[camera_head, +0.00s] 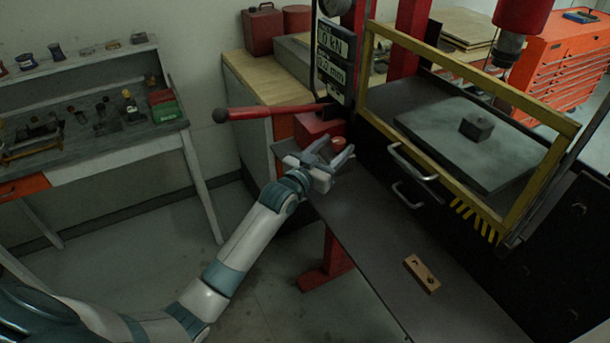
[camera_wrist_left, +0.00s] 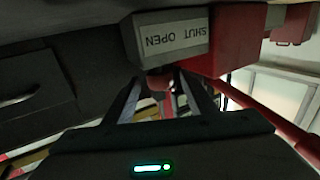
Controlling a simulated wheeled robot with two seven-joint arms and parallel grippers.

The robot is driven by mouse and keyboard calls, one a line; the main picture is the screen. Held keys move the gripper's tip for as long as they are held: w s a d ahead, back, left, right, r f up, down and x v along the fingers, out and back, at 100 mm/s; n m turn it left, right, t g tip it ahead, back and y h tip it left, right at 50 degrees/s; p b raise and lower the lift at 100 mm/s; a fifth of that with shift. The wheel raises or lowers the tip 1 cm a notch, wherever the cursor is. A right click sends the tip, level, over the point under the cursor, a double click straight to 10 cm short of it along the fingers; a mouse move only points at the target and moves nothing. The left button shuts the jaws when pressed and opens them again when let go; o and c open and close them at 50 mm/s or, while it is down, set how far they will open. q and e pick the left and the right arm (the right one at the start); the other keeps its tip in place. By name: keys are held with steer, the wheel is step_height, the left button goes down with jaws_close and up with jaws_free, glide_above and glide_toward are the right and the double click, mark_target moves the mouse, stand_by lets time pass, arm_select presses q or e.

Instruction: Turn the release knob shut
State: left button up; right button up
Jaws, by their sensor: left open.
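The release knob (camera_head: 337,142) is small, round and red, on the red pump block (camera_head: 312,128) beside the press. In the left wrist view the knob (camera_wrist_left: 160,82) shows partly, just beyond and between my fingertips. A grey plate marked SHUT and OPEN (camera_wrist_left: 172,38) sits above it there, its lettering upside down. My left gripper (camera_head: 338,154) is open, with its two fingers close to the knob, one towards each side. I cannot tell whether the fingers touch it. In the left wrist view both fingers of the gripper (camera_wrist_left: 163,92) point towards the knob. My right gripper is not in view.
A red lever (camera_head: 270,112) with a dark ball end sticks out left above my gripper. The press's yellow guard frame (camera_head: 470,75) and metal handles (camera_head: 410,163) stand to the right. A drilled wooden block (camera_head: 422,274) lies on the dark bench (camera_head: 375,235), which is otherwise clear.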

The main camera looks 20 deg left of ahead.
arm_select(q)
steer(key=b+v, duration=0.4)
steer(key=v, duration=1.1)
steer(key=shift+s, duration=0.15)
